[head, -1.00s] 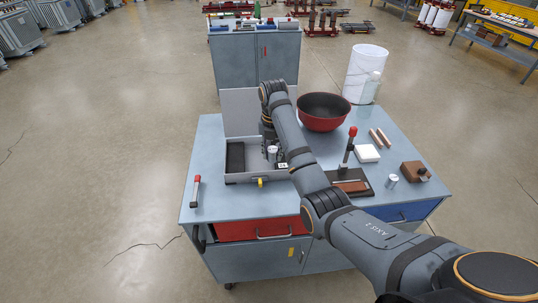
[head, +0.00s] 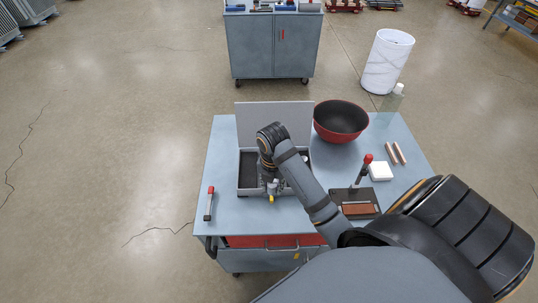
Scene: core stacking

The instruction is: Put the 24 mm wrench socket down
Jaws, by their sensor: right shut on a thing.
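My right gripper (head: 269,181) is over the front part of an open grey case (head: 247,190) on the cart. It is shut on a small silvery piece (head: 273,187), which I take to be the 24 mm wrench socket. The piece is small and partly hidden by the gripper, and I cannot tell whether it touches the case floor. The case has a dark lining, a raised lid (head: 258,117) at the back and a yellow latch in front. My left gripper is out of view.
On the cart top (head: 222,160) are a red-handled tool (head: 209,204), a red bowl (head: 341,122), a white block (head: 380,171), two copper bars (head: 396,153) and a red-knobbed stand (head: 361,200). A clear bottle (head: 391,104) stands behind. My right arm covers the front right.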

